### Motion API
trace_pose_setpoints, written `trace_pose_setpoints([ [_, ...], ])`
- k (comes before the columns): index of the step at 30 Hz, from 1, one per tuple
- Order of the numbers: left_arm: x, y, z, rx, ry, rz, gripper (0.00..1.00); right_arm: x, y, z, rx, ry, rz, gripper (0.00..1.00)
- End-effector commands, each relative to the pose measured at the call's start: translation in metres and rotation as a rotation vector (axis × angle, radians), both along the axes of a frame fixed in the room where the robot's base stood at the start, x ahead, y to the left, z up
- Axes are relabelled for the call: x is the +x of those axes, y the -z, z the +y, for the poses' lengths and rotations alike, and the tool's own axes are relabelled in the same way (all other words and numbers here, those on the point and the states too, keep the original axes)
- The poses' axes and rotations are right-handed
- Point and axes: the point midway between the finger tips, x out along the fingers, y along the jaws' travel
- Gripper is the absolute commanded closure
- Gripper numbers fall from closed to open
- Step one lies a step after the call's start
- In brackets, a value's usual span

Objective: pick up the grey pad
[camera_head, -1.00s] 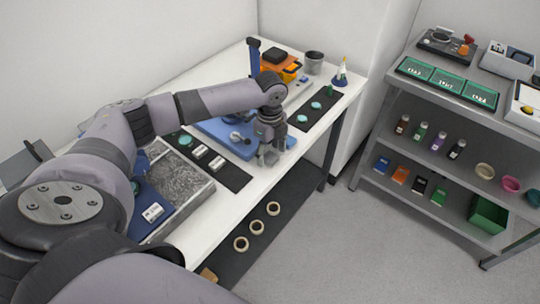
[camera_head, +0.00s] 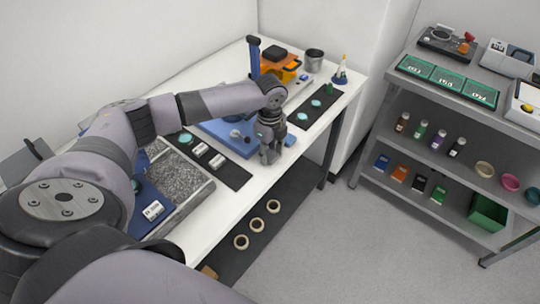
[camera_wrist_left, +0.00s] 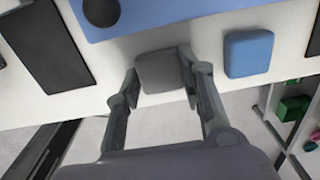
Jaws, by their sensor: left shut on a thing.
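The grey pad (camera_wrist_left: 160,73) is a small rounded square block at the front edge of the white table, seen in the left wrist view. My left gripper (camera_wrist_left: 159,76) is shut on it, with one finger at each side. In the head view my left gripper (camera_head: 269,157) points down at the table's front edge, and its fingers hide the pad. I cannot tell whether the pad is touching the table. My right gripper is not in view.
A blue pad (camera_wrist_left: 248,53) lies just right of the grey pad in the wrist view. A larger blue plate (camera_wrist_left: 180,12) is behind them. Black mats (camera_head: 234,176) flank the spot. A grey shelf unit (camera_head: 375,184) stands to the right across open floor.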

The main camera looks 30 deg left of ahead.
Motion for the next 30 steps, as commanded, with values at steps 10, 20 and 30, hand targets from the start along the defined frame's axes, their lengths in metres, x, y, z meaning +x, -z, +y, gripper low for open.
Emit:
trace_pose_setpoints([
  [10, 0.001, -0.015, 0.0, 0.0, 0.0, -0.003, 0.75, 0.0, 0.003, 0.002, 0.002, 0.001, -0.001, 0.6],
  [20, 0.002, -0.092, 0.0, -0.001, 0.001, -0.008, 0.75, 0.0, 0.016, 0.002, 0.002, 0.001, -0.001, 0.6],
  [30, 0.001, -0.176, -0.001, -0.001, 0.0, -0.004, 0.75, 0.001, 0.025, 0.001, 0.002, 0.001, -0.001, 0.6],
])
